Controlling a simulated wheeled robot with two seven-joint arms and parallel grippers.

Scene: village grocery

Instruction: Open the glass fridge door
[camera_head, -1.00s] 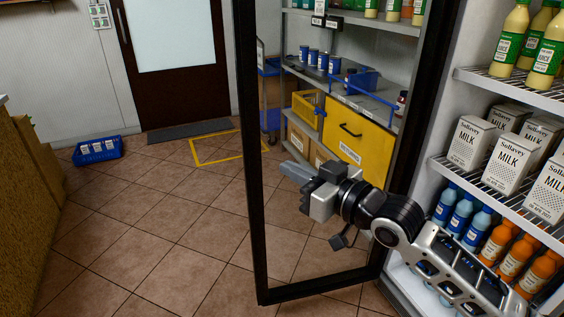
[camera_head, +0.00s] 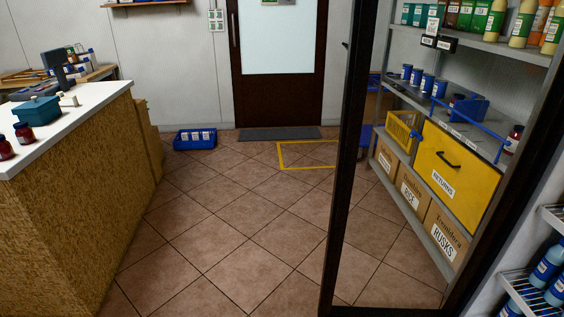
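The glass fridge door stands open, swung out from the fridge into the aisle. Its black frame (camera_head: 343,185) crosses the right half of the head view, and the shelving behind shows through its clear pane. Part of the fridge interior shows at the right edge, with blue bottles (camera_head: 546,268) on white wire racks (camera_head: 515,288). Neither of my grippers is in view. The door's handle cannot be made out clearly.
A counter (camera_head: 75,185) with jars and a teal box (camera_head: 37,110) stands at the left. A blue crate (camera_head: 195,139) lies on the floor near the back wall. Tiled floor (camera_head: 235,220) between the counter and the door is clear. A yellow RETURNS bin (camera_head: 455,168) sits on the shelving.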

